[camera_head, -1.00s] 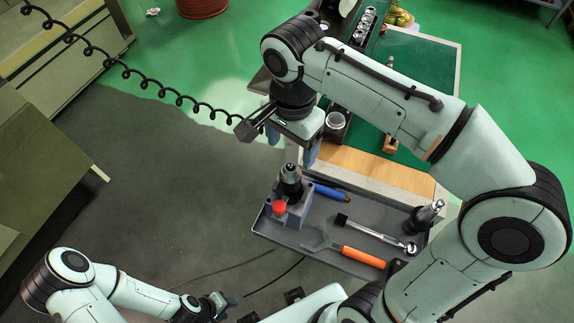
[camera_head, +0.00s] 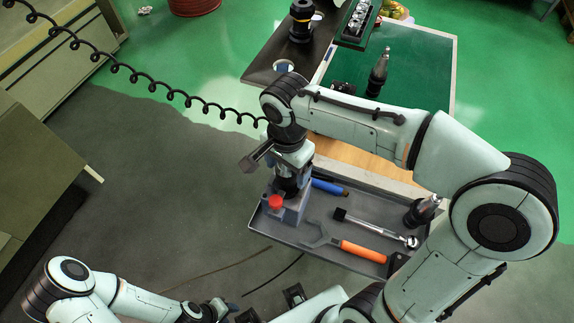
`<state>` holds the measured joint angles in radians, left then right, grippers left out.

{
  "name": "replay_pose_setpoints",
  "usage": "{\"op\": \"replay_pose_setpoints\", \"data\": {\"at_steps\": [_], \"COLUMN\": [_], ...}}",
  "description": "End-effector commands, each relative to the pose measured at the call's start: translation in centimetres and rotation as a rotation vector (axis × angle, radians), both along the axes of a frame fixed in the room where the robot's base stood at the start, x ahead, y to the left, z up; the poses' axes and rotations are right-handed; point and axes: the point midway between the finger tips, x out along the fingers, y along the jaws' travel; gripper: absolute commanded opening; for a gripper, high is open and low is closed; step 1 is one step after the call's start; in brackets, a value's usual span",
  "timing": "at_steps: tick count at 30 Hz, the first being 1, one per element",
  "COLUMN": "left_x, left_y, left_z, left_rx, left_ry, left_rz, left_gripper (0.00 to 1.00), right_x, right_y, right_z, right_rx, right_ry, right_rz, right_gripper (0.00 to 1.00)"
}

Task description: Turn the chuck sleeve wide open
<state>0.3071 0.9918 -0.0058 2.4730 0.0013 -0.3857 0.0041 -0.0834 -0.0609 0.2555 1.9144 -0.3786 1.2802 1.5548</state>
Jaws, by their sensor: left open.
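The dark chuck (camera_head: 288,187) stands upright in a grey holding block with a red knob (camera_head: 275,202), at the left end of the grey tray. Its top is hidden under my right gripper (camera_head: 291,170), which comes down over it from above. The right fingertips are mostly hidden, so I cannot tell whether they touch the sleeve or how far they are apart. My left gripper (camera_head: 222,307) is open and empty at the bottom edge, well away from the chuck.
The tray (camera_head: 325,262) also holds a blue-handled tool (camera_head: 329,187), a ratchet-like tool (camera_head: 375,228), an orange-handled spanner (camera_head: 362,251) and a tapered tool holder (camera_head: 421,211). Another holder (camera_head: 377,74) stands on the green mat (camera_head: 425,75). A coiled black cable (camera_head: 165,90) hangs at left.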

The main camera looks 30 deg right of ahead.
Motion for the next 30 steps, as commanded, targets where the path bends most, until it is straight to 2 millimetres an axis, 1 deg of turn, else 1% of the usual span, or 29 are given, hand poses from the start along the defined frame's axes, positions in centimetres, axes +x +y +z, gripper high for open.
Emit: {"op": "replay_pose_setpoints", "data": {"at_steps": [1, 2, 3, 4, 5, 11, 17, 23, 30], "left_x": [0.0, 0.0, 0.0, 0.0, 0.0, 0.0, 0.05, 0.15, 0.31], "left_y": [0.0, 0.0, 0.0, 0.0, 0.0, 0.0, 0.0, 0.0, 0.0], "left_z": [0.0, 0.0, 0.0, 0.0, 0.0, 0.01, 0.09, 0.25, 0.52], "left_rx": [0.0, 0.0, 0.0, 0.0, 0.0, 0.0, 0.0, 0.0, 0.0], "left_ry": [0.0, 0.0, 0.0, 0.0, 0.0, 0.0, -0.001, -0.001, -0.003], "left_rz": [0.0, 0.0, 0.0, 0.0, 0.0, 0.0, 0.0, 0.0, 0.0], "left_gripper": [0.43, 0.43, 0.43, 0.43, 0.43, 0.43, 0.43, 0.43, 0.43], "right_x": [0.0, 0.0, 0.0, 0.0, 0.0, 0.0, 0.01, 0.03, 0.05], "right_y": [0.0, 0.0, 0.0, 0.0, 0.0, 0.01, 0.02, 0.03, 0.04], "right_z": [0.01, 0.02, 0.02, 0.02, 0.02, 0.04, 0.07, 0.1, 0.12], "right_rx": [0.0, 0.0, 0.0, 0.0, 0.0, 0.0, 0.0, 0.0, 0.0], "right_ry": [0.0, 0.0, 0.0, 0.0, 0.0, 0.0, -0.001, -0.001, -0.001], "right_rz": [0.0, 0.0, 0.0, 0.0, 0.0, 0.006, 0.059, 0.184, 0.403], "right_gripper": [0.61, 0.52, 0.39, 0.29, 0.22, 0.22, 0.22, 0.22, 0.22]}}
